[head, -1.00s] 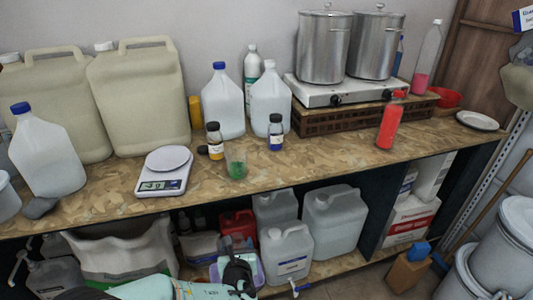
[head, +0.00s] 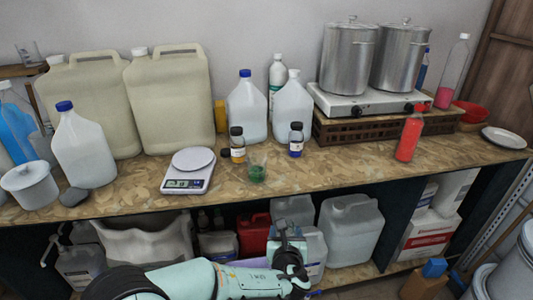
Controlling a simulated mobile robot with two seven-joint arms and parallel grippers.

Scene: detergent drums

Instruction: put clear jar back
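A small clear jar (head: 257,171) with green contents in its lower part stands upright on the worktop. It is right of the white kitchen scale (head: 187,181), which reads digits too small to tell. My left arm reaches in from the bottom left, and its gripper (head: 291,258) is in front of the lower shelf, below the worktop's front edge and apart from the jar. Its fingers are dark and overlap the jugs behind, so I cannot tell whether they are open or shut. My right gripper is not in view.
Two small capped bottles, one amber (head: 237,145) and one blue-labelled (head: 296,140), stand close to the jar. White jugs (head: 247,108) stand behind. A red bottle (head: 408,137) stands at right near a hotplate with steel pots (head: 348,58). The worktop (head: 340,172) is clear right of the jar.

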